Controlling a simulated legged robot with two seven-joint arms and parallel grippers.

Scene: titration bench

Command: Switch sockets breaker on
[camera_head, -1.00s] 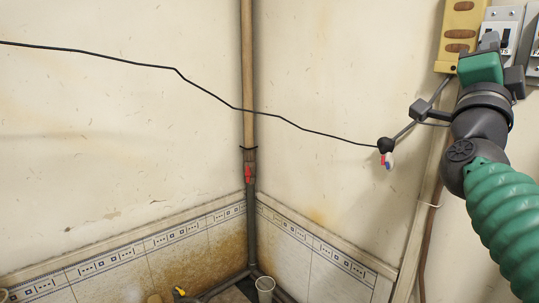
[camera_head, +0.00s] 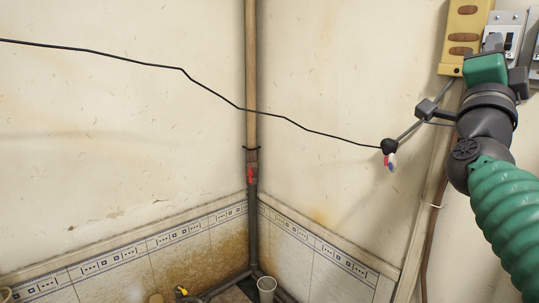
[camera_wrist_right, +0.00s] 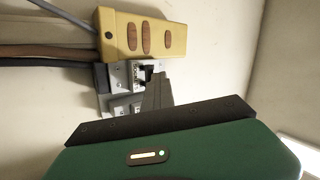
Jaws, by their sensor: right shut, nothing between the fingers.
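A grey-white breaker panel (camera_head: 511,19) with a dark toggle (camera_head: 508,42) is on the wall at the upper right of the head view. A second panel (camera_head: 536,46) is cut off by the right edge. Both panels also show in the wrist view, one upper (camera_wrist_right: 119,75) and one lower (camera_wrist_right: 121,104). I cannot read which one is for the sockets. My right gripper (camera_head: 491,43) is shut and empty, with its fingers in front of the first panel. In the wrist view its fingertips (camera_wrist_right: 156,78) overlap the panel; contact is unclear. My left gripper is out of view.
A yellow box (camera_head: 464,35) with brown oval slots is beside the panels, close to my right gripper. A black cable (camera_head: 235,105) crosses the wall to a dark round fitting (camera_head: 388,146). A vertical pipe (camera_head: 250,80) stands in the corner.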

